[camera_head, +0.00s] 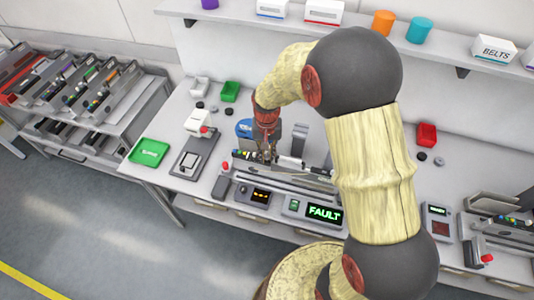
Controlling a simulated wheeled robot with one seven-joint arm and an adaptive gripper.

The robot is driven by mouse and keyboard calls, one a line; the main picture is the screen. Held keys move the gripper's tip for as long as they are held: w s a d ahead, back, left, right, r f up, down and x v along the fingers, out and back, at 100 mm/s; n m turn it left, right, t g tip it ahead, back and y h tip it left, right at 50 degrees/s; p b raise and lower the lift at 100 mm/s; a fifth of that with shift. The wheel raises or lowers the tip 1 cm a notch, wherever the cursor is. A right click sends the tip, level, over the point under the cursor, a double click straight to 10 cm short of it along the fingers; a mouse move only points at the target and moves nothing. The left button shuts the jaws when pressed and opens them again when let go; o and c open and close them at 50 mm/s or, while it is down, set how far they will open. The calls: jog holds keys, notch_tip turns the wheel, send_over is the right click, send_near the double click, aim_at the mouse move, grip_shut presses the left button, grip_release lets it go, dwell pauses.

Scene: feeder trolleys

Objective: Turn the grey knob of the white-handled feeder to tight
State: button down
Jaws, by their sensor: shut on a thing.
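My gripper (267,154) reaches down onto the feeder unit (285,180) at the middle of the bench. Its fingers are shut on a small part at the feeder's back left, seemingly the grey knob, which the fingers hide. I cannot make out a white handle clearly. My arm covers the right end of the feeder.
A lit FAULT display (324,212) and a smaller orange-lit box (260,195) sit at the bench's front. A feeder trolley (95,90) is farther left.

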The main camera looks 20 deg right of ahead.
aim_at(267, 155)
dwell(0.4)
jog(key=c, duration=1.7)
grip_release()
jog(key=shift+c, duration=0.2)
jog(key=shift+r, duration=0.1)
jog(key=shift+r, duration=3.9)
